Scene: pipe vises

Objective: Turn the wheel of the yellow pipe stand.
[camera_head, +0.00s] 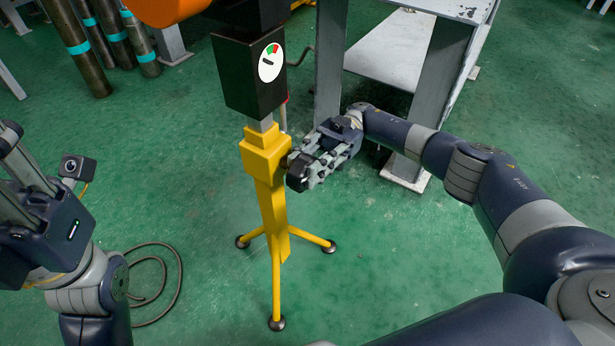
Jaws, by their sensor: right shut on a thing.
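The yellow pipe stand (272,205) stands upright in the middle of the head view on three splayed legs with dark feet. A grey post rises from its yellow collar to a black box (250,90) with a round white, red and green dial. My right gripper (293,170) is at the right side of the collar, shut on the wheel there. The wheel itself is hidden by the fingers. My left gripper (20,160) is at the left edge, well away from the stand. Its fingertips are partly cut off, so its opening is unclear.
A grey metal table (335,65) with a lower shelf stands behind my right arm. Dark pipes with teal bands (85,50) stand at the back left. An orange part (165,8) shows at the top edge. A cable (165,300) lies coiled on the green floor.

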